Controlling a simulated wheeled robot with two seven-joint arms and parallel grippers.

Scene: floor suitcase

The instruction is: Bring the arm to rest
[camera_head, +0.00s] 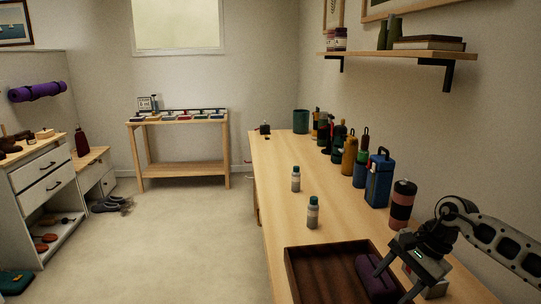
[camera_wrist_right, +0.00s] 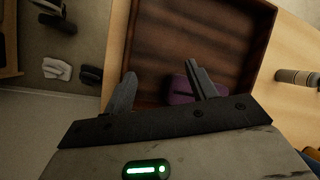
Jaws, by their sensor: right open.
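My right arm reaches in from the right side of the head view. Its gripper (camera_head: 388,284) is over the near right part of the dark wooden tray (camera_head: 296,268) on the long table. In the right wrist view the gripper (camera_wrist_right: 160,74) has its two fingers spread apart with nothing held between them. A purple bundle (camera_head: 368,266) lies in the tray's right side, partly hidden by the gripper. It also shows in the right wrist view (camera_wrist_right: 180,88), partly behind one finger. My left gripper is not in view.
Two small bottles with dark caps (camera_head: 296,180) (camera_head: 313,214) stand on the table (camera_head: 275,165). Several bottles and flasks, including a blue one (camera_head: 378,184) and a pink-and-black one (camera_head: 402,204), line its wall side. A shelf (camera_head: 400,55) hangs above. The floor (camera_head: 180,235) at left is mostly clear.

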